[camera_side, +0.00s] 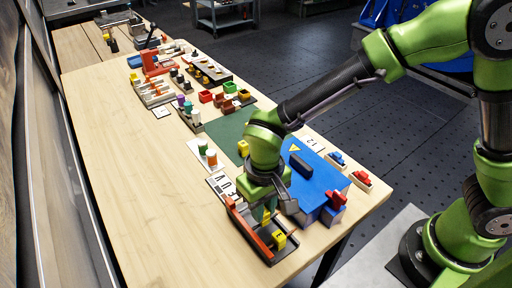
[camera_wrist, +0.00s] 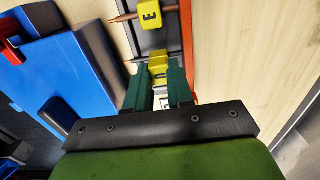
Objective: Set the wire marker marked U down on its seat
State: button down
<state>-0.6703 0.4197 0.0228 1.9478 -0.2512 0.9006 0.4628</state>
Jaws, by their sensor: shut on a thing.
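My gripper (camera_wrist: 158,85), with dark green fingers, points down over a narrow dark rack (camera_side: 245,229) with an orange-red long side. It is shut on a yellow wire marker (camera_wrist: 158,66), which shows between the fingertips; its letter cannot be read. In the side view the fingers largely hide this marker. Another yellow marker, marked E (camera_wrist: 150,14), sits on a copper-coloured rod across the rack, and it also shows at the rack's near end in the side view (camera_side: 279,240). I cannot tell whether the held marker touches a seat.
A blue box (camera_side: 315,180) stands close to the right of the rack, with a red part (camera_side: 337,199) at its near corner. A lettered white strip (camera_side: 220,185) lies behind the rack. Bare table is at the left. Several small parts and holders fill the far table.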

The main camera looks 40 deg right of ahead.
jog(key=shift+f, duration=1.1)
jog(key=c, duration=0.9)
grip_release()
notch_tip(320, 180, up, 17)
jog(key=shift+f, duration=0.1)
